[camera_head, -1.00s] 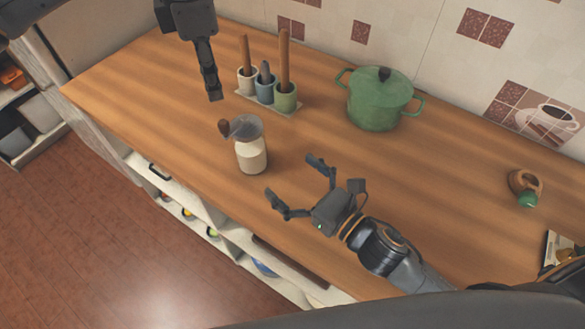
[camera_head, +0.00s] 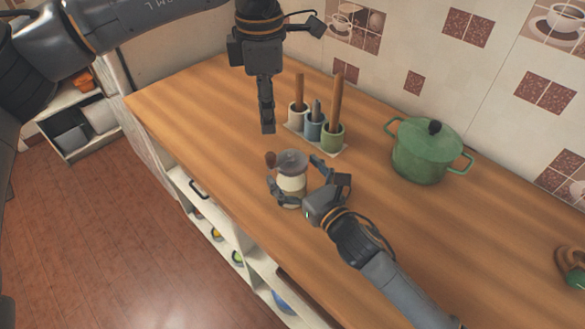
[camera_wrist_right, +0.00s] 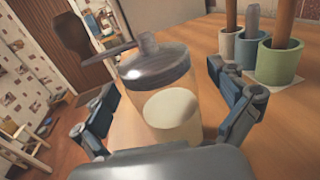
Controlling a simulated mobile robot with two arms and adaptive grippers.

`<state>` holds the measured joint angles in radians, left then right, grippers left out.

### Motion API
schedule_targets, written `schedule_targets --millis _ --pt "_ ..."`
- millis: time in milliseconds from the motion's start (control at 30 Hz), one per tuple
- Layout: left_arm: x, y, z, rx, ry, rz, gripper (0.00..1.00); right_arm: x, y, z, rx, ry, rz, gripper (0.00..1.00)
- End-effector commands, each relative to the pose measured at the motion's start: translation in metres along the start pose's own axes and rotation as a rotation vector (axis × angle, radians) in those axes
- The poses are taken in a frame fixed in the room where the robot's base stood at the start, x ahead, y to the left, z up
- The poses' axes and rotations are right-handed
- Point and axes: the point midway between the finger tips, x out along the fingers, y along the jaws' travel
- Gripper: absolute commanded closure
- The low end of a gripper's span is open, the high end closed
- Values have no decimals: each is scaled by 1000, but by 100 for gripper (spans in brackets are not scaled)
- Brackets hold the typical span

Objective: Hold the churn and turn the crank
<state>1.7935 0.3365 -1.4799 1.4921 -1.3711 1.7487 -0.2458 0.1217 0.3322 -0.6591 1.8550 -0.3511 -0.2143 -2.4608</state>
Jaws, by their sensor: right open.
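The churn (camera_head: 291,184) is a clear jar with pale contents and a grey lid, upright on the wooden counter. Its crank (camera_head: 271,160) has a brown knob and sticks out to the left of the lid. My right gripper (camera_head: 293,174) is open, with a finger on either side of the jar. In the right wrist view the churn (camera_wrist_right: 172,108) stands between the fingers, and gaps seem to show beside the glass. The crank knob (camera_wrist_right: 73,38) is at upper left there. My left gripper (camera_head: 267,130) points down above the counter, behind and left of the churn; its fingers overlap edge-on.
Behind the churn, a small tray (camera_head: 327,148) holds several cups with wooden tools. A green lidded pot (camera_head: 424,158) stands to the right. The counter's front edge (camera_head: 232,204) is close to the churn. Bare counter lies to the left.

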Motion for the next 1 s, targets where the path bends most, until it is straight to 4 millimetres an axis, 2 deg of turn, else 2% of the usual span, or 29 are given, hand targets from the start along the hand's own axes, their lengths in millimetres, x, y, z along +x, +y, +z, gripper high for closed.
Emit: schedule_targets --millis 333,367,767,800,1000 --pt "0 0 0 0 0 0 62 4 0 0 0 0 0 3" --pt "0 0 0 0 0 0 62 4 0 0 0 0 0 7" --pt "0 0 0 0 0 0 62 4 0 0 0 0 0 88" --pt "0 0 0 0 0 0 58 4 0 0 0 0 0 92" --pt "4 0 0 125 0 -1 58 4 0 0 0 0 0 92"
